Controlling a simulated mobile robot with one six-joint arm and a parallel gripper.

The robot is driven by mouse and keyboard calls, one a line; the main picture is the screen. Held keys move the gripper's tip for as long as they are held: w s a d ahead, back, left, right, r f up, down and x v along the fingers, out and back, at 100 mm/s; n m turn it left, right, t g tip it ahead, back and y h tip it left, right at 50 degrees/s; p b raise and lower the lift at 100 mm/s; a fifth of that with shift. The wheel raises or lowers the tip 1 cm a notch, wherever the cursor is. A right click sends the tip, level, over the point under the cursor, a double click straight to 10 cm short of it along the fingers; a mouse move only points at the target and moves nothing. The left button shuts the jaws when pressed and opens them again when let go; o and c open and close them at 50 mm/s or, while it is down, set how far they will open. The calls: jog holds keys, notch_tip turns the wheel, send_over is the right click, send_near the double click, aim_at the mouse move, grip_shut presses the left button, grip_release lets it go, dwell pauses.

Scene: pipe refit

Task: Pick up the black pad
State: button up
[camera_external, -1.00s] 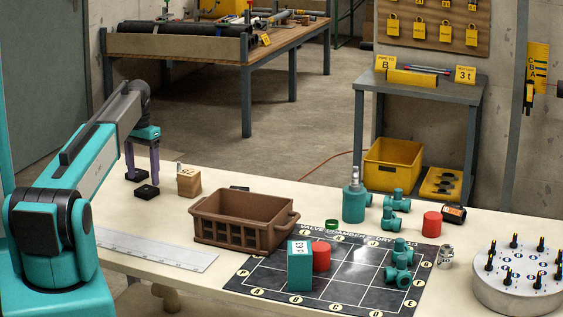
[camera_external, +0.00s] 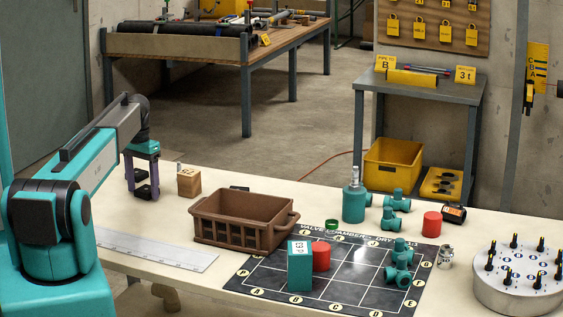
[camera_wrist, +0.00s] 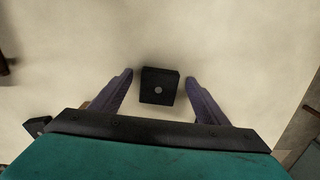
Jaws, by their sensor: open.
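A black pad (camera_external: 145,191) shows at the fingertips, partly covered. Another dark block (camera_wrist: 37,125) shows at lower left in the wrist view, partly hidden by my gripper body.
A wooden block (camera_external: 189,183) stands just right of my gripper. A brown crate (camera_external: 240,228) is farther right and a metal ruler (camera_external: 155,248) lies in front. A gridded black mat (camera_external: 340,280) holds a teal box (camera_external: 300,268) and other parts.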

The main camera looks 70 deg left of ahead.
aim_at(143, 191)
jog(key=c, duration=1.2)
jog(key=shift+r, duration=0.1)
jog(key=shift+r+b, duration=0.8)
jog(key=shift+r, duration=0.55)
jog(key=shift+s+d+r, duration=0.1)
jog(key=shift+d+r, duration=0.1)
jog(key=shift+r, duration=0.1)
jog(key=s+d+b, duration=0.1)
jog(key=s+d, duration=0.1)
jog(key=d, duration=0.2)
jog(key=s+d+r+b, duration=0.1)
jog(key=s+d, duration=0.2)
jog(key=d, duration=0.2)
jog(key=s+d+b, duration=0.2)
jog(key=d, duration=0.2)
jog(key=shift+s+d+r, duration=0.25)
jog(key=shift+s, duration=0.15)
